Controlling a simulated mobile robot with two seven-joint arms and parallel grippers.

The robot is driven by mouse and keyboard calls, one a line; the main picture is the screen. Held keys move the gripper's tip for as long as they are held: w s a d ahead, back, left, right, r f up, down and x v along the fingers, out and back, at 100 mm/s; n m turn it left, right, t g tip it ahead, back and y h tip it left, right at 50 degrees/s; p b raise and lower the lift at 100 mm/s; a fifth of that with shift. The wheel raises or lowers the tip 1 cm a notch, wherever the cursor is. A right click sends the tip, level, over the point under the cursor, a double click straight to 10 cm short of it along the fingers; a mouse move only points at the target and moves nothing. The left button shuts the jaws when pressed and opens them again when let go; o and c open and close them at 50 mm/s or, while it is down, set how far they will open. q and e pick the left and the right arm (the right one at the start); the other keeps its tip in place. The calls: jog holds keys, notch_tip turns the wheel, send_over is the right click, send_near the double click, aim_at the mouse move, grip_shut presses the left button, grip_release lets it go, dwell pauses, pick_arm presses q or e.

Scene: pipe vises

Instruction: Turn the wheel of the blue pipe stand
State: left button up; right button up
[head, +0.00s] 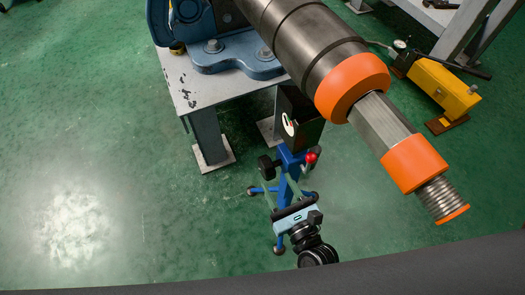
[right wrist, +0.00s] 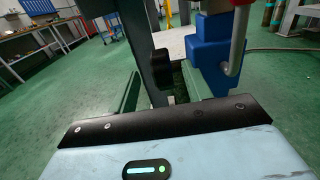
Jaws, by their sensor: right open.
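The blue pipe stand (head: 291,163) stands on the floor below the large pipe, with blue legs spread out. In the right wrist view its blue upper block (right wrist: 217,62) is close, with a bent grey metal handle (right wrist: 236,45) at its right side. A red knob (head: 312,157) tops this handle. No full wheel rim can be made out. My right gripper (head: 286,178) is open at the stand, its pale blue body just below it. One black fingertip (right wrist: 160,66) is left of the blue block; the other finger is mostly hidden. My left gripper is not in view.
A large grey pipe (head: 310,45) with orange rings (head: 352,82) overhangs the stand. A metal table (head: 185,95) with a blue vise is behind. A yellow pump (head: 442,87) lies right. The green floor at left is clear.

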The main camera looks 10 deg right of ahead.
aim_at(272, 177)
jog(key=shift+b+x, duration=0.35)
jog(key=shift+x, duration=3.5)
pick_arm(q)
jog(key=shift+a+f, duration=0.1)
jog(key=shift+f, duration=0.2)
pick_arm(e)
jog(key=c, duration=1)
jog(key=shift+f+b, duration=0.2)
jog(key=shift+b, duration=0.3)
jog(key=shift+o, duration=0.2)
jog(key=t+b, duration=0.2)
jog(key=b, duration=0.3)
jog(key=s+t+y+b, duration=0.1)
jog(key=b, duration=0.4)
jog(key=t+b, duration=0.2)
jog(key=b, duration=0.3)
jog(key=shift+s+d+f+t+y+b, duration=0.15)
jog(key=shift+f+t+y+b, duration=0.15)
jog(key=shift+y+b, duration=0.1)
pick_arm(q)
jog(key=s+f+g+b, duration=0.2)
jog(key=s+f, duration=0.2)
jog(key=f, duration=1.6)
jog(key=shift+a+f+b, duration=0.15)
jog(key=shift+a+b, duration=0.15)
jog(key=shift+b, duration=0.05)
pick_arm(e)
jog(key=shift+s+r+t, duration=0.1)
jog(key=shift+r+t, duration=0.1)
jog(key=shift+t, duration=0.3)
